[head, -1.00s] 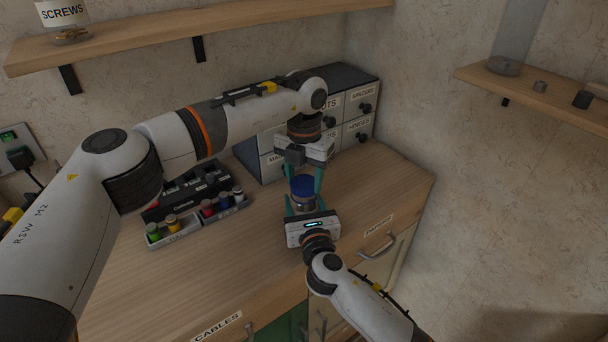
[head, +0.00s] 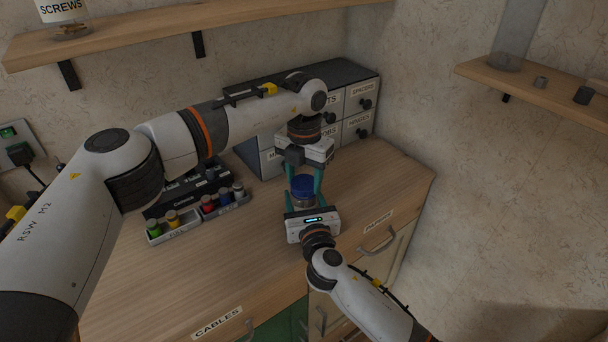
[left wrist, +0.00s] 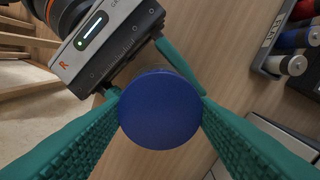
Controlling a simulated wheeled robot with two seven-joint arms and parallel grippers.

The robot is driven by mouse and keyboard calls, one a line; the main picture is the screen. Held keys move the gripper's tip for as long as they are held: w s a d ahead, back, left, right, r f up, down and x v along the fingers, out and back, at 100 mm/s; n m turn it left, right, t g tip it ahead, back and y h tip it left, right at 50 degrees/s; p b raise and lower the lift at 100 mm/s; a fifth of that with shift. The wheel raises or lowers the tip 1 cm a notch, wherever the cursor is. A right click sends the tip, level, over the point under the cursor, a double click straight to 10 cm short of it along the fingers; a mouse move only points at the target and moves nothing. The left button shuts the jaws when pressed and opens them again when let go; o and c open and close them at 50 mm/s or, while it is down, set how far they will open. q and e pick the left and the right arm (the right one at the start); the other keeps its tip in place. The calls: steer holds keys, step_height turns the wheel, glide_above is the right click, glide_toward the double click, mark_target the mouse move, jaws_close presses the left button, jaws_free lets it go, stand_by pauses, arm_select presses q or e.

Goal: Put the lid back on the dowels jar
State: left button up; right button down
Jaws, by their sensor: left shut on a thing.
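The blue lid (head: 303,187) is a round disc held level between the teal fingers of my left gripper (head: 304,182), which points down from above. In the left wrist view the lid (left wrist: 160,108) fills the space between both fingertips. The dowels jar (head: 303,203) is a small clear jar directly under the lid; I cannot tell whether the lid rests on its rim. My right gripper (head: 303,206) comes from the front with its fingers on both sides of the jar and looks shut on it. In the left wrist view the lid hides the jar.
A small-drawer cabinet (head: 356,104) stands behind. Shelves hang above left and right. The counter is clear at front left and right of the grippers.

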arm_select(q)
steer(key=m, duration=2.1)
steer(key=shift+m, duration=0.4)
steer(key=m, duration=0.6)
steer(key=shift+m, duration=0.4)
steer(key=m, duration=0.6)
steer(key=shift+m, duration=0.3)
steer(key=o, duration=0.9)
steer(key=shift+o, duration=0.2)
